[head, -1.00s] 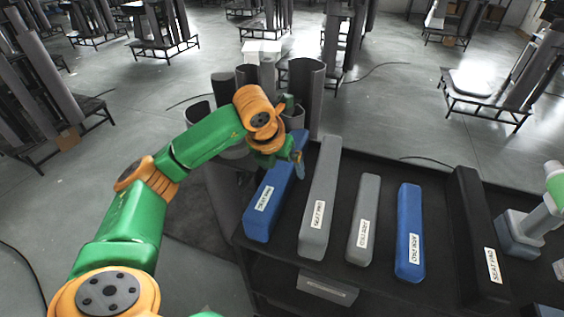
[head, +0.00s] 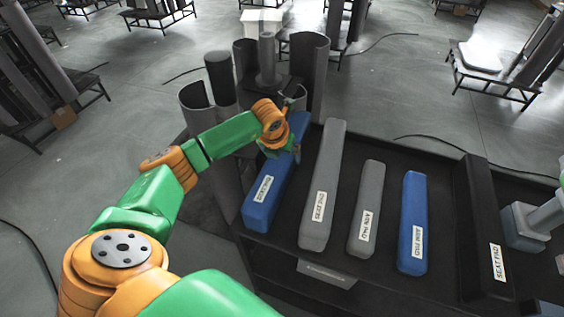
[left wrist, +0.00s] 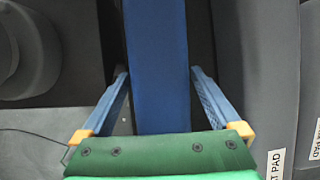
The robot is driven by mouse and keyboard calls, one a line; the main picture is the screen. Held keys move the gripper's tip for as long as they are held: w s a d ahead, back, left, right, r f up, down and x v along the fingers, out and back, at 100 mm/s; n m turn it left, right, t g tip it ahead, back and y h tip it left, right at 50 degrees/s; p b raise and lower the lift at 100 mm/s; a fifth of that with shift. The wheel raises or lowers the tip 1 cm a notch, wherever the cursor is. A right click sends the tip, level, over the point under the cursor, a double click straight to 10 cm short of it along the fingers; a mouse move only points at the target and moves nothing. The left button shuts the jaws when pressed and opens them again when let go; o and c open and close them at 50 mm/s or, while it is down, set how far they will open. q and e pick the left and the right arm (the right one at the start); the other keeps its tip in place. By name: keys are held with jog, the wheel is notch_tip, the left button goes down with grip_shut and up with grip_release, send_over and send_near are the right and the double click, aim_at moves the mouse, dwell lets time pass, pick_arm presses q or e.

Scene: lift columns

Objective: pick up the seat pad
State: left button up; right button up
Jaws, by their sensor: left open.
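A long blue pad (head: 262,209) with a white label too small to read lies at the left end of the dark shelf. A long grey pad (head: 322,178) lies to its right; its label in the left wrist view (left wrist: 277,165) is cut off and ends in "T PAD". A black pad (head: 480,220) at the right has a label that looks like "SEAT PAD". My left gripper (head: 287,149) is open over the far part of the left blue pad. In the left wrist view its fingers (left wrist: 158,76) are on either side of that blue pad (left wrist: 158,45), with gaps.
A shorter grey pad (head: 368,205) and another blue pad (head: 412,215) lie between the long grey and black pads. Dark grey cylinders (head: 303,75) stand behind the shelf's left end. Grey machinery (head: 530,222) is at the right. Bare shelf separates the pads.

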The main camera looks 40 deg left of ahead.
pick_arm(q)
grip_shut()
jog(key=shift+w, duration=0.1)
dwell(0.3)
